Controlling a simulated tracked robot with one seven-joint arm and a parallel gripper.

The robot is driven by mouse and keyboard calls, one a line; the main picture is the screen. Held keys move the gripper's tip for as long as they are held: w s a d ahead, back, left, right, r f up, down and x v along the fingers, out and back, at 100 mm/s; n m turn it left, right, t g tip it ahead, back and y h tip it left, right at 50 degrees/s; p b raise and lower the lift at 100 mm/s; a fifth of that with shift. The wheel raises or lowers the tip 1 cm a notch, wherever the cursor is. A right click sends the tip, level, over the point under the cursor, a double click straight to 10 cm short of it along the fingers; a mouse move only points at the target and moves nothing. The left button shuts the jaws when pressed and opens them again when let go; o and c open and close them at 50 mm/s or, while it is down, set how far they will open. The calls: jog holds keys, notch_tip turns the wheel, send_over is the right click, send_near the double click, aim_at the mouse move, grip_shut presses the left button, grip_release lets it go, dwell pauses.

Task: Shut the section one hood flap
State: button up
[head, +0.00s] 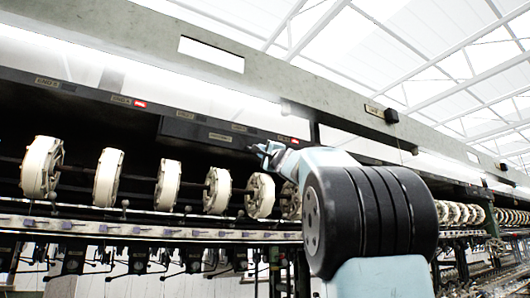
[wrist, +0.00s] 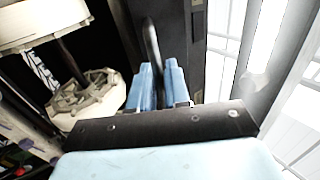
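The hood flap (head: 185,129) is a long dark panel under the pale beam of the reeling machine. Its lower edge sits below the neighbouring dark strip, above the row of reels. A small label is on it, too small to read surely. My gripper (head: 268,151) is at the flap's lower right part. In the wrist view, a dark curved handle (wrist: 152,48) runs between the two light blue fingers of my gripper (wrist: 160,85). The fingers are close together around it, with only a narrow gap. The flap's hinge and the handle's far end are not clear.
Several cream reels (head: 166,185) stand in a row just below the flap; one reel (wrist: 85,95) is close left of my gripper in the wrist view. A rail (head: 120,226) with machinery runs beneath. A pale beam (head: 280,90) crosses above.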

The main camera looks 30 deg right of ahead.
jog(key=shift+o, duration=1.2)
jog(key=shift+w+f, duration=0.2)
jog(key=shift+w, duration=0.1)
jog(key=v, duration=1.4)
jog(key=shift+s+r, duration=0.15)
